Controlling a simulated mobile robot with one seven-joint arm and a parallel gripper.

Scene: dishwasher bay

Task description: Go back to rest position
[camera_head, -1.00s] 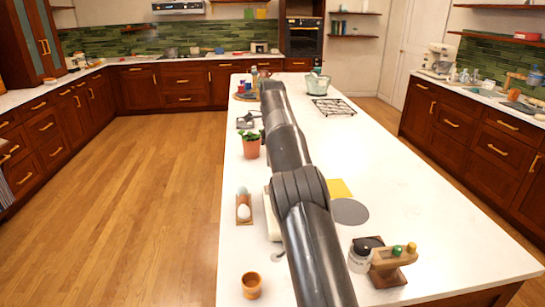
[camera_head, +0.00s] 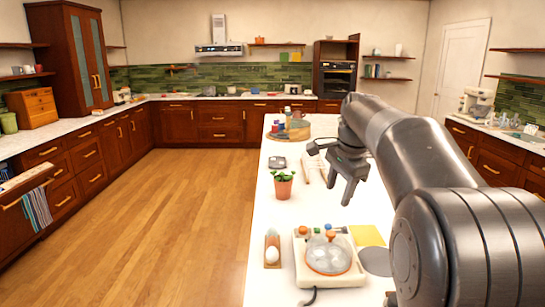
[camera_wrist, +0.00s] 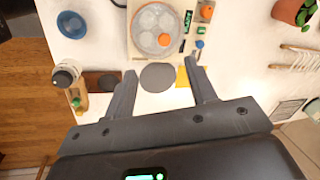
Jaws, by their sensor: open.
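My gripper (camera_head: 346,172) hangs over the white island counter in the head view, with the arm reaching in from the right. In the wrist view my gripper (camera_wrist: 160,80) has its two fingers spread wide, with nothing held between them. It is above the counter, and a grey disc (camera_wrist: 158,77) shows on the surface below, between the fingers.
On the island (camera_head: 265,215) stand a cream appliance with a clear dome (camera_head: 328,255), a potted plant (camera_head: 283,186), an egg holder (camera_head: 272,250) and a round tray (camera_head: 290,135). A yellow square (camera_head: 367,235) lies nearby. The wooden floor (camera_head: 180,230) at left is clear.

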